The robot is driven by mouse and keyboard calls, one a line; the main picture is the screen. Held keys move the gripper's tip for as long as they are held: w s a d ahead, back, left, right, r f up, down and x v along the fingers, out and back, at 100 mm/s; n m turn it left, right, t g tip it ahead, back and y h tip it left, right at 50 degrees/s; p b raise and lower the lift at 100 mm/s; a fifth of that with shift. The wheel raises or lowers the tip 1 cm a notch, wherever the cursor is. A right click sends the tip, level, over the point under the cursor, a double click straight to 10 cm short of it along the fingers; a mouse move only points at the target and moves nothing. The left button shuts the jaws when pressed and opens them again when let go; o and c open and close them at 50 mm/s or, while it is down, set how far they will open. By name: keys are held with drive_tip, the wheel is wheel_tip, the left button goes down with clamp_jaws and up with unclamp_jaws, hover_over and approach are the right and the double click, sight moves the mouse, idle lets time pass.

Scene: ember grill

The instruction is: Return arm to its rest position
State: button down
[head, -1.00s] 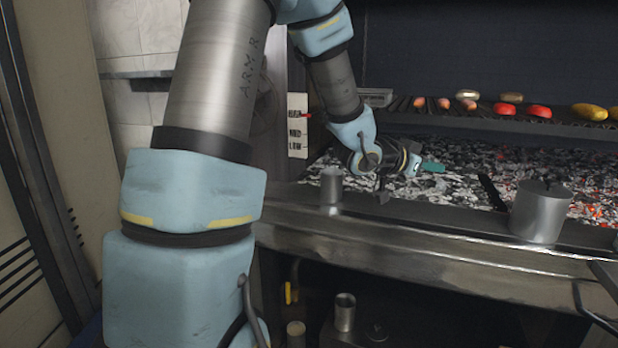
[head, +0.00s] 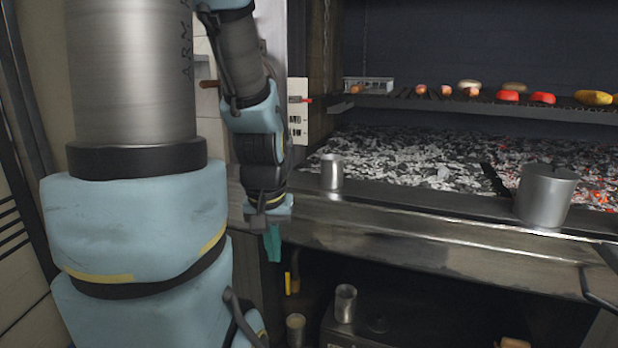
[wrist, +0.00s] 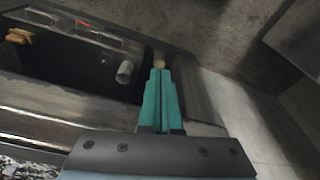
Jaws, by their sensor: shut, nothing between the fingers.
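My gripper (head: 272,243) hangs pointing down in front of the grill's left front edge in the head view. Its teal fingers are together and hold nothing. My arm comes down from the top left of that view. In the wrist view, my gripper (wrist: 161,75) shows its teal fingers side by side, pointing toward the floor and the open space under the grill. The fingers appear apart from the metal cups below.
Embers (head: 420,155) glow behind. A rack (head: 430,103) bears several vegetables. Below the ledge stand metal cups, one of them a tall cup (head: 345,303).

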wheel_tip(320, 180, down, 6)
drive_tip(key=s+f+b, duration=0.1)
drive_tip(key=b, duration=0.4)
wheel_tip(320, 180, up, 18)
drive_tip(key=p, duration=1.8)
drive_tip(key=shift+r+g, duration=0.15)
drive_tip(key=shift+g, duration=0.15)
